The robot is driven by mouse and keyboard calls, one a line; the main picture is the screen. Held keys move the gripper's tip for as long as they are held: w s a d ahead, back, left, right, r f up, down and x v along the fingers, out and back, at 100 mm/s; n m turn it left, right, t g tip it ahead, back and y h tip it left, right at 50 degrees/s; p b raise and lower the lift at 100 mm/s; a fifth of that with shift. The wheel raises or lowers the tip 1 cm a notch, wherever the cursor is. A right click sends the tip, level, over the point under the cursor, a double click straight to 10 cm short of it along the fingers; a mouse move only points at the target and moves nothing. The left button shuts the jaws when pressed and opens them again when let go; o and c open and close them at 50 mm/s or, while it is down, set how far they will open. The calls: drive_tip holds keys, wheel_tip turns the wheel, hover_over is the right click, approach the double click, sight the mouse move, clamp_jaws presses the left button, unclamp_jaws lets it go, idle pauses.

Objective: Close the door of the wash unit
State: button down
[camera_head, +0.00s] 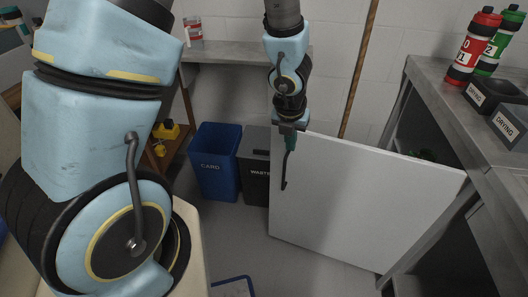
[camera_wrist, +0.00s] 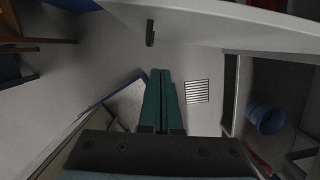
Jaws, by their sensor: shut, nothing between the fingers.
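The wash unit's white door (camera_head: 350,205) stands open, swung out from the steel unit at the right, with its free edge at the left. A dark bar handle (camera_head: 285,175) shows near that free edge. My gripper (camera_head: 290,143) points down at the door's top left corner, just above the handle; whether it touches the door is unclear. In the wrist view my green fingers (camera_wrist: 161,100) are together and empty. The door (camera_wrist: 235,22) crosses the top of that view, with the dark handle (camera_wrist: 150,33) ahead of the fingers and apart from them.
A blue card bin (camera_head: 215,165) and a dark waste bin (camera_head: 255,165) stand left of the door. A counter (camera_head: 440,100) at the right carries bottles and drying boxes. A wooden pole (camera_head: 358,70) leans behind. A blue cylinder (camera_wrist: 267,117) and a floor grate (camera_wrist: 197,91) show in the wrist view.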

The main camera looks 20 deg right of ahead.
sight(294, 153)
drive_tip(key=w+d+f+b, duration=0.1)
drive_tip(key=f, duration=0.2)
drive_tip(key=w+d+f+b, duration=0.1)
drive_tip(key=w+f, duration=0.1)
drive_tip(key=f, duration=0.1)
drive_tip(key=w+d+f+b, duration=0.1)
drive_tip(key=f, duration=0.2)
drive_tip(key=shift+w+d+f+b, duration=0.1)
drive_tip(key=shift+w+f+b, duration=0.1)
drive_tip(key=shift+b, duration=0.1)
drive_tip(key=shift+w+d+f, duration=0.2)
drive_tip(key=shift+w+d, duration=0.1)
drive_tip(key=shift+d, duration=0.05)
drive_tip(key=shift+w+p, duration=0.1)
drive_tip(key=shift+p, duration=0.3)
